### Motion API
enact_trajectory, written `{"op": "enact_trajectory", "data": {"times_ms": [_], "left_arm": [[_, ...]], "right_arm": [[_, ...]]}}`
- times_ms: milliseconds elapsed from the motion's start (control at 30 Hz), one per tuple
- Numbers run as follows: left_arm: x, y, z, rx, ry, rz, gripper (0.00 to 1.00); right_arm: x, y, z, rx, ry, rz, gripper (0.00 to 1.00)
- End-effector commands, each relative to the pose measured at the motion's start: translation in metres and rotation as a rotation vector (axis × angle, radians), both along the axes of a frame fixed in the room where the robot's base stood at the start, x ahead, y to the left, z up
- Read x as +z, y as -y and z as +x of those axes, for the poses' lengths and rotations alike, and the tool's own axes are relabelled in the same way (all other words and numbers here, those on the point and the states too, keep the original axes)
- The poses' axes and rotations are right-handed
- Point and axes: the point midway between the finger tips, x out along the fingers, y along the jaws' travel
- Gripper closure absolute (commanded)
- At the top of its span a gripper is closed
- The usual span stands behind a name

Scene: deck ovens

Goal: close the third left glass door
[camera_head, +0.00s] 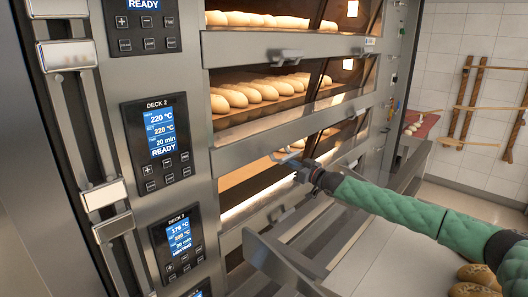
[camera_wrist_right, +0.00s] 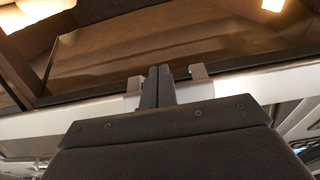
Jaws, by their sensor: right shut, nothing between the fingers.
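The oven front in the head view has decks stacked one above another. The third opening down (camera_head: 255,180) is lit inside and shows a bare brown deck with no loaves. A grey metal rail (camera_head: 245,222) runs along its lower edge. I cannot tell the glass door's exact angle. My right gripper (camera_head: 284,158) is at this opening, at the end of the green-sleeved arm. In the right wrist view its fingers (camera_wrist_right: 158,86) are shut and empty, in front of a pale metal bar (camera_wrist_right: 235,84) with two small brackets. My left gripper is out of view.
Loaves (camera_head: 265,90) lie in the second deck, with more loaves (camera_head: 255,20) above. Control panels (camera_head: 157,140) line the left. A grey metal frame (camera_head: 285,262) sticks out below the arm. Wooden peels (camera_head: 466,105) hang on the tiled wall at right.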

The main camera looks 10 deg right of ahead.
Motion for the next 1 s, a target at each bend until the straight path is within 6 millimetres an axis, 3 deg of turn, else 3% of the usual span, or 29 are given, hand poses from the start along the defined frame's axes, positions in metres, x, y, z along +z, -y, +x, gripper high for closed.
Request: {"op": "enact_trajectory", "data": {"times_ms": [33, 467, 1000], "left_arm": [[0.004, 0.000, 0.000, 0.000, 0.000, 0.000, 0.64], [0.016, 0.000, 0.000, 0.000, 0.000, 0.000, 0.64], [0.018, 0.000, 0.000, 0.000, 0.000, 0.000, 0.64]], "right_arm": [[0.015, -0.001, 0.001, 0.002, 0.012, 0.006, 1.00], [0.034, -0.003, 0.000, 0.005, 0.010, 0.005, 1.00], [0.020, 0.019, -0.026, 0.001, 0.004, 0.003, 1.00]]}}
